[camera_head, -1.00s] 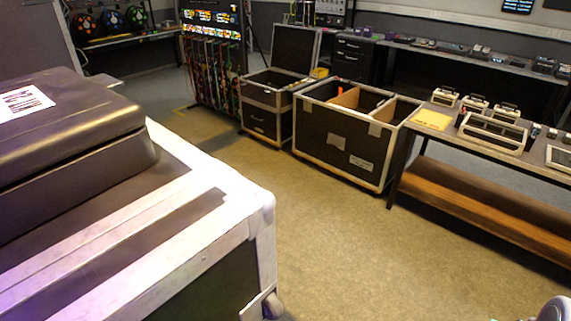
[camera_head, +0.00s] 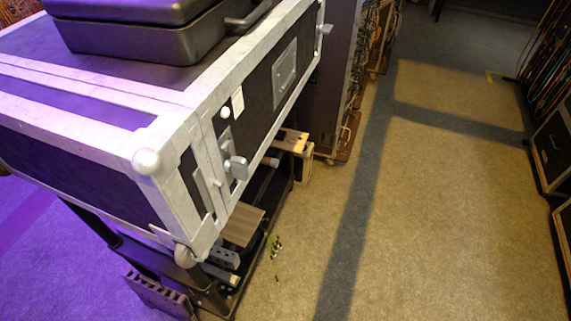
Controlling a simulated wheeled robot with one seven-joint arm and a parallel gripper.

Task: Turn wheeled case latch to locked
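A black wheeled case (camera_head: 116,118) with pale metal edging and ball corners fills the left of the head view. A metal turn latch (camera_head: 235,167) stands out from the case's long side near that corner. Its knob is tilted in the picture; I cannot tell its locked or unlocked state. My gripper is not in view.
A dark hard case (camera_head: 148,38) lies on top. Under the wheeled case are a low frame and wooden pieces (camera_head: 243,224). A cabinet with cables (camera_head: 332,75) stands beyond. Open carpet (camera_head: 410,230) lies to the right, with dark cases (camera_head: 552,150) at the right edge.

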